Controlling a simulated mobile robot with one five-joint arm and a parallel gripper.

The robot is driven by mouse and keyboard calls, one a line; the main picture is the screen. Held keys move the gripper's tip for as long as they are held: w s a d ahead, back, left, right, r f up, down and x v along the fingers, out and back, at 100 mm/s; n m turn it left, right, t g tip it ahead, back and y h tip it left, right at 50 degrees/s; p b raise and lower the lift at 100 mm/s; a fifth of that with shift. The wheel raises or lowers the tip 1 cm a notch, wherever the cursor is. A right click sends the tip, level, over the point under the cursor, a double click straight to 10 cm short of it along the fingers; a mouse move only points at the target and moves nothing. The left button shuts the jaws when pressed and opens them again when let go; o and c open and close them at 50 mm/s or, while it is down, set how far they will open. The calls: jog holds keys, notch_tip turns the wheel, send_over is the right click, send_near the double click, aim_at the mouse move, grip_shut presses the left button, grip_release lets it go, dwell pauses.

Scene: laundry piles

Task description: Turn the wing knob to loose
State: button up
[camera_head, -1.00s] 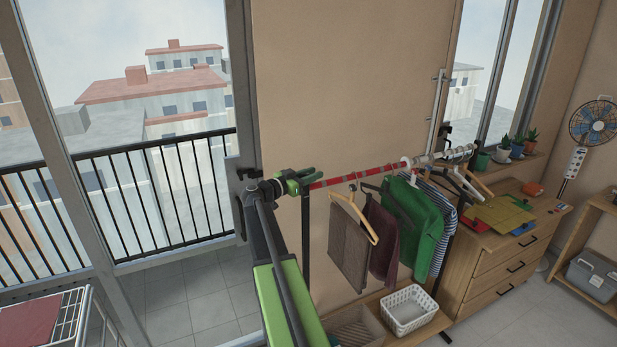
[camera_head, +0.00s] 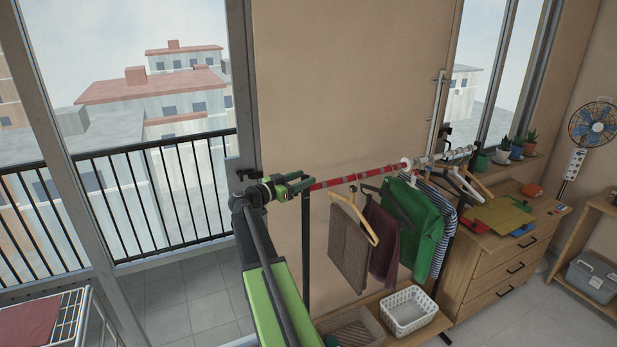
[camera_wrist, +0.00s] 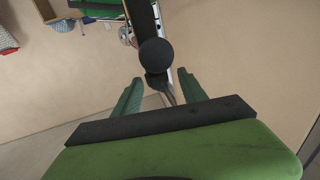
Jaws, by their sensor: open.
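My gripper (camera_head: 309,179) is at the left end of the red-striped clothes rail (camera_head: 345,176), at the top of its black post. In the wrist view my gripper (camera_wrist: 160,80) has its two green fingers apart, with a gap between them. A round black knob-like part (camera_wrist: 156,54) shows just beyond the fingertips, roughly in line with the gap. A small dark flat piece (camera_wrist: 158,82) sits below it, between the fingertips. I cannot tell which of these is the wing knob, or whether a finger touches either. In the head view my gripper hides this end of the rail.
Clothes on hangers, including brown trousers (camera_head: 348,247) and a green top (camera_head: 425,225), hang to the right. A white basket (camera_head: 408,311) is below them. A wooden dresser (camera_head: 487,285) stands further right. The wall is close behind the rail; a balcony door is left.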

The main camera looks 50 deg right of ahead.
jog(key=w+a, duration=0.2)
jog(key=a, duration=1.1)
jog(key=shift+a, duration=0.1)
